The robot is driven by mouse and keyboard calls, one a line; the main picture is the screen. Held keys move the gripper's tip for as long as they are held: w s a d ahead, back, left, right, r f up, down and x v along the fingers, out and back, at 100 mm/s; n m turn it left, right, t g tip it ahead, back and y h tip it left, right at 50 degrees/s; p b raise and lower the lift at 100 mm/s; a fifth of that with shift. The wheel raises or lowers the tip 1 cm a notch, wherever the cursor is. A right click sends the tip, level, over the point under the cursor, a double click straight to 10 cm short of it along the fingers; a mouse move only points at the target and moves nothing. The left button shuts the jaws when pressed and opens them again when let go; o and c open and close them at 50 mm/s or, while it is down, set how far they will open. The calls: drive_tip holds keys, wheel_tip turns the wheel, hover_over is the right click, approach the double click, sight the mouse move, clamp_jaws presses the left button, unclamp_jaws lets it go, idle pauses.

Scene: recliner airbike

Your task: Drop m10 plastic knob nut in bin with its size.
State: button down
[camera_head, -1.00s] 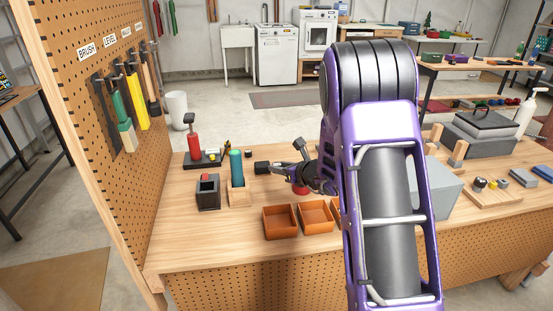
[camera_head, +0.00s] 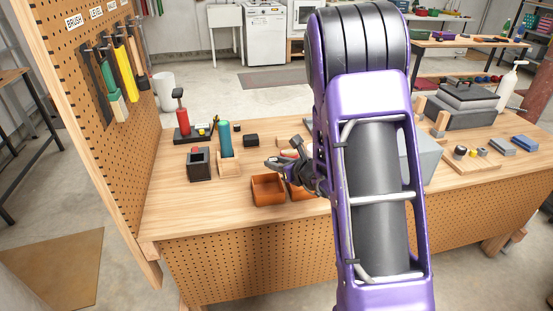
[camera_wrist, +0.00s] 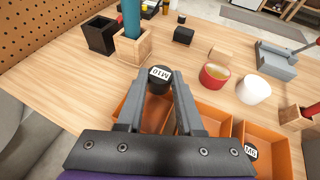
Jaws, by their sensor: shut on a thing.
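My gripper (camera_wrist: 160,88) is shut on the black knob nut (camera_wrist: 160,80), whose white label reads M10. In the head view my gripper (camera_head: 272,163) is just above and behind the orange bins. The left orange bin (camera_head: 268,191) and the middle orange bin (camera_head: 300,194) show there, partly covered by my arm. In the wrist view the nut appears over the far side of the left bin (camera_wrist: 119,107). A label (camera_wrist: 250,152) on the right bin is hard to read, perhaps M5. The other bins' labels are hidden or out of sight.
Behind the bins stand a red cup (camera_wrist: 214,76), a white cup (camera_wrist: 253,90), a black block (camera_wrist: 183,35) and a wooden block (camera_wrist: 221,53). A teal cylinder (camera_head: 224,137) in a wooden holder and a black box (camera_head: 199,163) stand left. Bare tabletop (camera_head: 185,215) lies left of the bins.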

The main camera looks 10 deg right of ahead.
drive_tip(key=shift+f, duration=0.85)
drive_tip(key=shift+c, duration=2.4)
unclamp_jaws()
drive_tip(key=b+v, duration=0.1)
drive_tip(key=v, duration=1.6)
drive_tip(key=shift+s, duration=0.25)
drive_tip(key=shift+w, duration=0.1)
